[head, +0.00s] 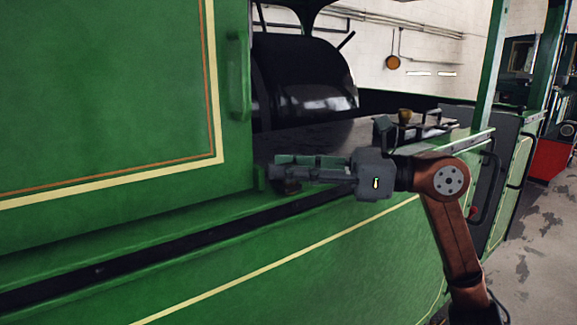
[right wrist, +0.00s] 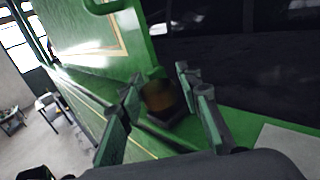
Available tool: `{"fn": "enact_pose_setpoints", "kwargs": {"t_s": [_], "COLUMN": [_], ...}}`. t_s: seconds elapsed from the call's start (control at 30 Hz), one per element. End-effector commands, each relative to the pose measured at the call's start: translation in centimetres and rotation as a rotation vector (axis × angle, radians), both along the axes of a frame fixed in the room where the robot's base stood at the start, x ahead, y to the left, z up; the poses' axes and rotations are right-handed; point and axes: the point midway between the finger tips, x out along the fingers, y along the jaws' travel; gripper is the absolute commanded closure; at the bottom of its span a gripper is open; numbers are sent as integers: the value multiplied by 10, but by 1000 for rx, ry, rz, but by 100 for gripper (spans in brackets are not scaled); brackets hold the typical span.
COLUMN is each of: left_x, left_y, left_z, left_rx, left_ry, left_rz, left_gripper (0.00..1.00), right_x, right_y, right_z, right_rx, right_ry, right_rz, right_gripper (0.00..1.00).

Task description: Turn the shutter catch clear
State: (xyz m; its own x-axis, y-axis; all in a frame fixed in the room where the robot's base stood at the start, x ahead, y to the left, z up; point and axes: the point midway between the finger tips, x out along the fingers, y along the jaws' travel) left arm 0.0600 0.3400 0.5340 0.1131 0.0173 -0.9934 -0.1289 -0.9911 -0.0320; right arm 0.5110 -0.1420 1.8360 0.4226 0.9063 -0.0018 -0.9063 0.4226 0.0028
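The green shutter panel (head: 110,85) with a yellow and orange border fills the left of the head view, with an upright green handle (head: 238,75) near its right edge. My right gripper (head: 282,173) is at the ledge just right of the panel's lower corner. In the right wrist view its two fingers stand apart, with a small brown block on a dark base (right wrist: 160,97), which looks like the catch, between them. I cannot tell whether either finger touches it. In the head view the fingers mostly hide this block. My left gripper is not in view.
A dark rail (head: 140,253) runs along the green tram side below the panel. A black boiler (head: 305,75) stands behind the opening. A grey ledge with small brass and metal fittings (head: 405,116) lies beyond my gripper. Open floor (head: 535,245) is at the right.

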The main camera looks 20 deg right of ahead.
Motion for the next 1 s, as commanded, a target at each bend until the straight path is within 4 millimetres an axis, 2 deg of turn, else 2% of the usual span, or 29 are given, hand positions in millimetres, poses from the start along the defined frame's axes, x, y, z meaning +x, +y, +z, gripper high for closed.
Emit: {"fn": "enact_pose_setpoints", "kwargs": {"t_s": [0.07, 0.4, 0.73, 1.0], "left_x": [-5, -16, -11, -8], "left_y": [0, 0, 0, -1], "left_z": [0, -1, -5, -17], "left_rx": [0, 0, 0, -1], "left_ry": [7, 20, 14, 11], "left_rz": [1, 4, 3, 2], "left_gripper": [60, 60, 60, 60], "right_x": [0, -1, -1, -3], "right_y": [0, -1, -2, -2], "right_z": [0, 1, 1, 1], "right_rx": [0, 2, 0, -2], "right_ry": [0, -1, -5, -12], "right_rz": [-1, -1, -50, -224], "right_gripper": [75, 98, 99, 99]}}
